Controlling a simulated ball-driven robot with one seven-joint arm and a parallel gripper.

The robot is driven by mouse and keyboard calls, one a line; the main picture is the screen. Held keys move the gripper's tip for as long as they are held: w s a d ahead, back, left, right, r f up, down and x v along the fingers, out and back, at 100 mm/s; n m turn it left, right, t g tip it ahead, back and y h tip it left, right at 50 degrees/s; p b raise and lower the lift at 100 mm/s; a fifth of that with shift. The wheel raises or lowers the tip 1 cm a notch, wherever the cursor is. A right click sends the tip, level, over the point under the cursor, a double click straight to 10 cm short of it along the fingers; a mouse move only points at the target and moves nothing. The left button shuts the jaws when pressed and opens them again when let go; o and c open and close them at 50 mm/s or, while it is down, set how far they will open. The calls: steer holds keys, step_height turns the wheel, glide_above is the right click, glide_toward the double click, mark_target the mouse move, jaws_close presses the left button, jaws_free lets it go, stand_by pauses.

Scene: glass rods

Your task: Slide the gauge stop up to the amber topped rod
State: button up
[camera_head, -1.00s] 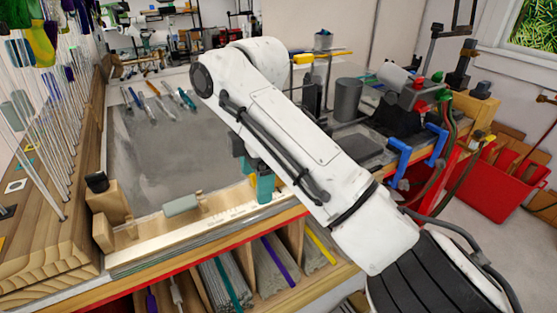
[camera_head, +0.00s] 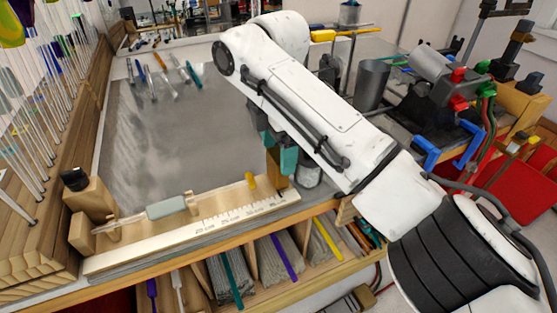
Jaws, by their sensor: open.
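A wooden gauge (camera_head: 183,232) with a printed scale lies along the table's front edge. A clear rod appears to lie along it, with a pale grey-green sleeve or block (camera_head: 167,207) around its middle; its amber top (camera_head: 250,181) is at the right. A brown wooden block, seemingly the gauge stop (camera_head: 274,170), stands just right of the amber top, with a narrow gap visible. My gripper (camera_head: 280,157) has teal fingers and is open at the stop's upper part. The arm hides part of the fingers, so I cannot tell whether they touch the stop.
Upright glass rods (camera_head: 25,150) crowd the wooden rack at left. A wooden end block (camera_head: 92,203) with a black knob closes the gauge's left end. Tools (camera_head: 160,75) lie at the back of the grey mat (camera_head: 170,140). A burner apparatus (camera_head: 440,85) stands at right.

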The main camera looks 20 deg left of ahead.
mark_target(278, 155)
steer(key=shift+f, duration=2.3)
steer(key=c, duration=1.4)
steer(key=s+a+p, duration=0.3)
steer(key=shift+s+r, duration=0.15)
steer(key=shift+s, duration=0.1)
steer(key=shift+c, duration=0.2)
steer(key=shift+s+a, duration=0.15)
steer(key=shift+s, duration=0.1)
steer(key=o, duration=1.4)
steer(key=shift+o, duration=0.2)
